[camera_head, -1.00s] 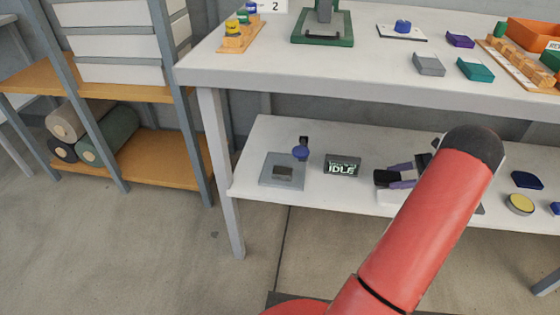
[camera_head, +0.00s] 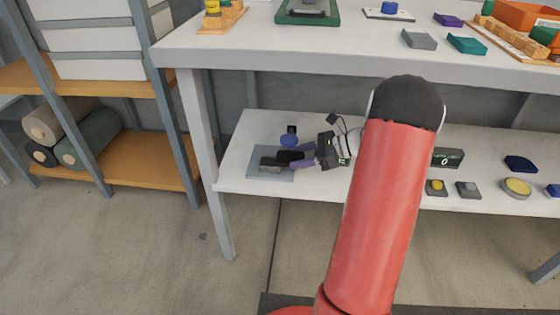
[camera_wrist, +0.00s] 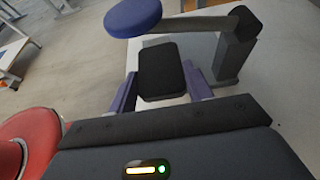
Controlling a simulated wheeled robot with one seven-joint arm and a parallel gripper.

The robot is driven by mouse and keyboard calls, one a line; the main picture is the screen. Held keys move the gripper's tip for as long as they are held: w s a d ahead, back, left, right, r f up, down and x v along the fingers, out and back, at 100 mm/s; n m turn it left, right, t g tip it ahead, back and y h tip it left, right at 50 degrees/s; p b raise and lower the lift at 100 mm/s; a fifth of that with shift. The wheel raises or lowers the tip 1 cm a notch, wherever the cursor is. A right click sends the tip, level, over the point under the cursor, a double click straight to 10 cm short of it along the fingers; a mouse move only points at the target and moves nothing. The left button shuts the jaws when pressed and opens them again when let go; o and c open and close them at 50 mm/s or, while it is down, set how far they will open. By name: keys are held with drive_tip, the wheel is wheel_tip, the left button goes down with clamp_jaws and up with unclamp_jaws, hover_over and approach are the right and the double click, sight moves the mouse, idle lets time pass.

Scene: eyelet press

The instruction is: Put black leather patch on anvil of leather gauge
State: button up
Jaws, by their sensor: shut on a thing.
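My gripper (camera_head: 301,156) is shut on the black leather patch (camera_head: 290,156), with a purple finger on each side of it. In the wrist view the patch (camera_wrist: 163,72) lies flat between the fingers. The leather gauge (camera_head: 257,174) is a grey base plate on the lower shelf, with a small dark anvil block (camera_head: 269,164) and a round blue head (camera_head: 289,141). The head camera shows the patch at the anvil's right side, partly in front of the gauge; contact cannot be told. In the wrist view the gauge's blue head (camera_wrist: 133,17) and dark post (camera_wrist: 238,48) rise beyond the patch.
The white lower shelf (camera_head: 235,175) sits under the workbench top (camera_head: 330,55), which limits room above. A display box (camera_head: 448,157), yellow and grey buttons, a yellow round tin (camera_head: 517,187) and a dark blue piece (camera_head: 521,164) stand right of my arm. A table leg (camera_head: 206,160) is left.

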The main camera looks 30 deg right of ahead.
sight(282, 156)
drive_tip(key=shift+w+a, duration=0.6)
drive_tip(key=shift+a, duration=0.25)
drive_tip(key=x, duration=0.1)
drive_tip(key=b+x, duration=0.2)
drive_tip(key=x, duration=0.1)
drive_tip(key=shift+r, duration=0.55)
drive_tip(key=shift+f, duration=0.1)
drive_tip(key=shift+f, duration=0.15)
drive_tip(key=o, duration=1)
